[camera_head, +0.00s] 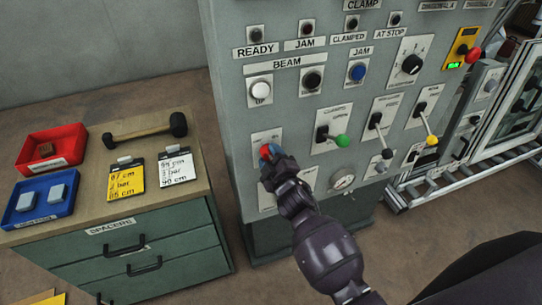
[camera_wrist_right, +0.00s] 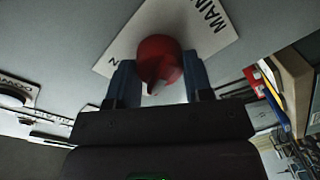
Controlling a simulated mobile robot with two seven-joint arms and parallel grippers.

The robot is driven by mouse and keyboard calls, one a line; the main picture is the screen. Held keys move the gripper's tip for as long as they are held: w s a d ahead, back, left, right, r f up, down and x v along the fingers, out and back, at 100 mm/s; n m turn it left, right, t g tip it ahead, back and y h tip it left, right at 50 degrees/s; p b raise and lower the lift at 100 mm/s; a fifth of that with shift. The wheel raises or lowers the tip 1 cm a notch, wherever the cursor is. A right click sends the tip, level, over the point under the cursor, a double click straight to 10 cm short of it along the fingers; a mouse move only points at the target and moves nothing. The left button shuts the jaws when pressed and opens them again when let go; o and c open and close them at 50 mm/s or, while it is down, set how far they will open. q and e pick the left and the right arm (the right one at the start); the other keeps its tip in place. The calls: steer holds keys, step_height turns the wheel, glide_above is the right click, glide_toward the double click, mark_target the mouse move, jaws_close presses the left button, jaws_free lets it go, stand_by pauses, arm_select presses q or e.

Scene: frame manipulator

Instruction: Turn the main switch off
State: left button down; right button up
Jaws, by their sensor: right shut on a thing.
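The main switch is a red rotary knob (camera_wrist_right: 160,62) on a white plate (camera_wrist_right: 205,28) whose visible lettering reads "MAIN" in the right wrist view. In the head view the red knob (camera_head: 266,152) shows at the lower left of the grey control panel, partly covered by my gripper. My right gripper (camera_wrist_right: 158,80) is shut on the knob, with one blue-grey finger on each side of it. The knob's pointer direction is hard to tell. My left gripper is not in view.
The panel carries a green-knobbed lever (camera_head: 341,140), a yellow-knobbed lever (camera_head: 431,140), a blue button (camera_head: 357,72) and a gauge (camera_head: 343,182). Left of it, a cabinet (camera_head: 112,224) bears a hammer (camera_head: 146,130), a red tray (camera_head: 82,134), a blue tray (camera_head: 68,207) and two note cards.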

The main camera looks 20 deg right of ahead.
steer(key=shift+n, duration=0.7)
steer(key=o, duration=0.9)
steer(key=s, duration=1)
steer(key=shift+s+d+r, duration=0.2)
steer(key=shift+s+d, duration=0.1)
steer(key=shift+s, duration=0.1)
